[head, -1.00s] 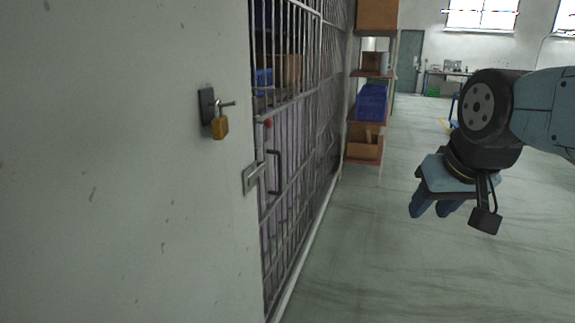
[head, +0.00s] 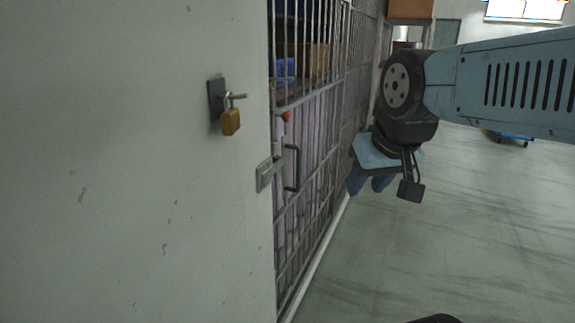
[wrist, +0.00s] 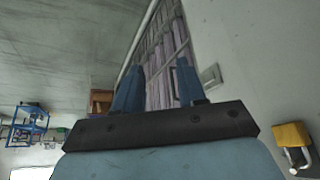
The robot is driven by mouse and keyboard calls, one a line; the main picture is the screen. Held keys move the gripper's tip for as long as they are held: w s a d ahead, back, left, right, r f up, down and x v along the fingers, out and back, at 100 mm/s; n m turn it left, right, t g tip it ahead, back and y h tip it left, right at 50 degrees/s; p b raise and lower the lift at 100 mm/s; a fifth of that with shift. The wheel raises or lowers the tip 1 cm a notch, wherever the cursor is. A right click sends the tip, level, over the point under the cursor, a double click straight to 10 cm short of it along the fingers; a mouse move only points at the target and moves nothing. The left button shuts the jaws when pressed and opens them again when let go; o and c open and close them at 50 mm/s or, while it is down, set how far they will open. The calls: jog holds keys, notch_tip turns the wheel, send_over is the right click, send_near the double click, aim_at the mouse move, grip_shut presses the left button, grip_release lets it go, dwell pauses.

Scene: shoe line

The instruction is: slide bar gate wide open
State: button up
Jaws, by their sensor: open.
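The bar gate (head: 318,170) is a grey barred panel behind the end of a white wall. It carries a dark upright pull handle (head: 296,168), and a metal latch plate (head: 265,176) sits at the wall's edge beside it. The gate appears against the wall end; I see no clear gap there.
A brass padlock (head: 231,122) hangs from a dark hasp on the white wall (head: 130,180); it also shows in the wrist view (wrist: 293,134). Boxes stand on shelves behind the bars.

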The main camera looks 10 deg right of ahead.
jog(key=shift+d, duration=0.1)
jog(key=w+d+f+n+t+h, duration=0.1)
jog(key=w+d+f+t, duration=0.15)
jog(key=w, duration=1.05)
jog(key=w+d+f+n+t, duration=0.1)
jog(key=w+d+f+t, duration=0.2)
jog(key=w, duration=1)
jog(key=w+a+f+n+t+y, duration=0.1)
jog(key=w+f+t+y, duration=0.3)
jog(key=f, duration=0.3)
jog(key=w+a+f+n+t+y, duration=0.1)
jog(key=w+f+t+y, duration=0.15)
jog(key=w+f, duration=0.45)
jog(key=shift+g+y, duration=0.3)
jog(key=shift+y, duration=0.05)
jog(key=x, duration=1.2)
jog(key=shift+w+f, duration=0.1)
jog(key=shift+f, duration=0.2)
jog(key=shift+c, duration=0.4)
grip_shut()
